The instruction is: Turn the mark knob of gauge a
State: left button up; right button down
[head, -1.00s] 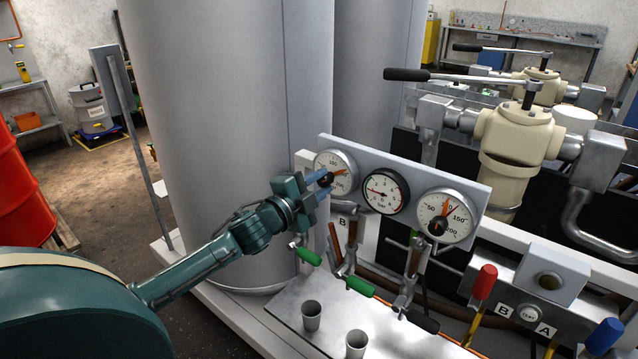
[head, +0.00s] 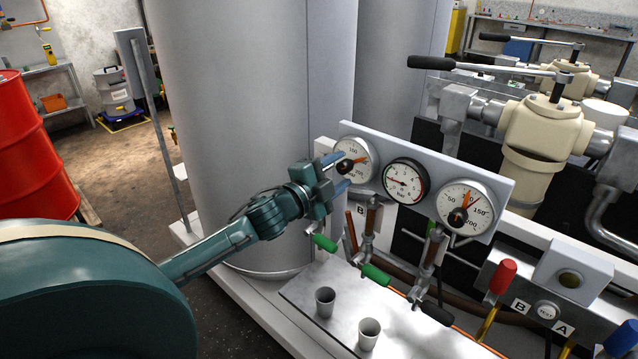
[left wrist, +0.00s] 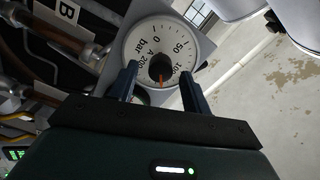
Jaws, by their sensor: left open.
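The left gauge (head: 357,152) on the grey panel is a round white dial with a dark central knob (head: 347,167) and an orange mark. In the left wrist view, its dial (left wrist: 150,40) seems to carry a letter A. My left gripper (head: 345,171) is open in front of this dial. In the left wrist view its two fingers stand on either side of the knob (left wrist: 160,67), with gaps visible on both sides. The orange mark points down there, past the 100 figure. My right gripper is not in view.
A smaller gauge (head: 406,181) and another knobbed gauge (head: 465,208) share the panel. Below are green-handled taps (head: 375,274) and two grey cups (head: 325,302) on a metal tray (head: 300,289). A large grey tank (head: 245,120) stands behind my left arm.

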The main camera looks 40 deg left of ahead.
pick_arm(q)
jog(key=s+a+b, duration=0.1)
jog(key=s, duration=1.1)
jog(key=shift+s, duration=0.3)
notch_tip(320, 180, down, 9)
jog(key=s+d+n+g, duration=0.2)
jog(key=n, duration=0.2)
jog(key=s+d+f+n+g+h+p, duration=0.1)
jog(key=s+d+f+n+g, duration=0.1)
jog(key=s+d+f+n, duration=0.2)
jog(key=s+d+f+n+g+h+p, duration=0.1)
jog(key=s+d+f+n+g, duration=0.2)
jog(key=s+d+f, duration=0.3)
jog(key=d+f, duration=0.5)
jog(key=d, duration=0.5)
jog(key=shift+s+f+n, duration=0.2)
jog(key=shift+s+n, duration=0.15)
jog(key=shift+n, duration=0.05)
